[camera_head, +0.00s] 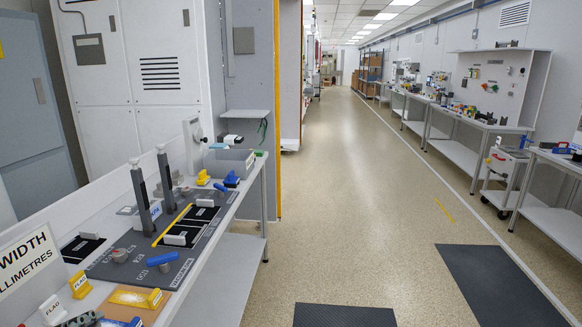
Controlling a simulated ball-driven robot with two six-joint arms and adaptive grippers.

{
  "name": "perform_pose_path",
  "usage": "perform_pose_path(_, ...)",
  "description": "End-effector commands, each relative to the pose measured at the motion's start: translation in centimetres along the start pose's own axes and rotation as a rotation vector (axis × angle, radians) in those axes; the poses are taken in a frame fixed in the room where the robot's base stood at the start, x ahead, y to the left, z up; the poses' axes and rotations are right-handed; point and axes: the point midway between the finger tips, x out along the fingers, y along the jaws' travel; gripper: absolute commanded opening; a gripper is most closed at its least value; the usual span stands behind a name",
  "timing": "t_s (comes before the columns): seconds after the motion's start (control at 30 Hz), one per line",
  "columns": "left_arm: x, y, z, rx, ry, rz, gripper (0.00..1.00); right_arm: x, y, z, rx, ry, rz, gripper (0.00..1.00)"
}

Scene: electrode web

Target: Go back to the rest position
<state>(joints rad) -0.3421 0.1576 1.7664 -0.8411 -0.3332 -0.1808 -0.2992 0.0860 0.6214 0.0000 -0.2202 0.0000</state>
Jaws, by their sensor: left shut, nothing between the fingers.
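My left gripper (84,319) shows only as a small dark grey part at the bottom left edge of the head view. It is shut and empty, low by the near end of the workbench (243,183). Most of it is cut off by the picture edge. A white flag block (52,308) and a yellow flag block (80,285) stand close to it. My right gripper is not in view.
On the bench, a dark mat (128,269) carries two upright grey posts (141,199), black pads and small blocks. A grey bin (229,163) stands at its far end. The aisle floor (345,190) is clear. Benches (484,125) line the right wall.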

Motion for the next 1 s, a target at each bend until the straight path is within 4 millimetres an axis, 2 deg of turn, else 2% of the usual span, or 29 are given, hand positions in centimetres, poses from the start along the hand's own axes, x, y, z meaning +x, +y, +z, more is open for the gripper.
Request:
perform_pose_path(0.17,-3.5,-1.1,2.2,-0.285,-0.208,0.071,0.00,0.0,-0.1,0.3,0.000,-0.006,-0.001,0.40)
perform_pose_path(0.33,-8.5,0.0,2.8,-0.543,-0.393,0.224,0.00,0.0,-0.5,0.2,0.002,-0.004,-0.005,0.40)
perform_pose_path(0.6,-15.6,2.0,1.3,-0.754,-0.560,0.471,0.00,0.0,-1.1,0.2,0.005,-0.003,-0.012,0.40)
perform_pose_path(0.87,-22.2,3.1,-0.9,-0.843,-0.661,0.694,0.00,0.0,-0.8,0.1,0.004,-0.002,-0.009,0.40)
perform_pose_path(0.9,-21.1,4.6,-0.2,-0.839,-0.668,0.690,0.00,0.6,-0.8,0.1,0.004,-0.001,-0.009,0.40)
perform_pose_path(1.0,-19.6,7.1,0.7,-0.838,-0.677,0.691,0.00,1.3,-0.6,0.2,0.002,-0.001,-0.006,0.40)
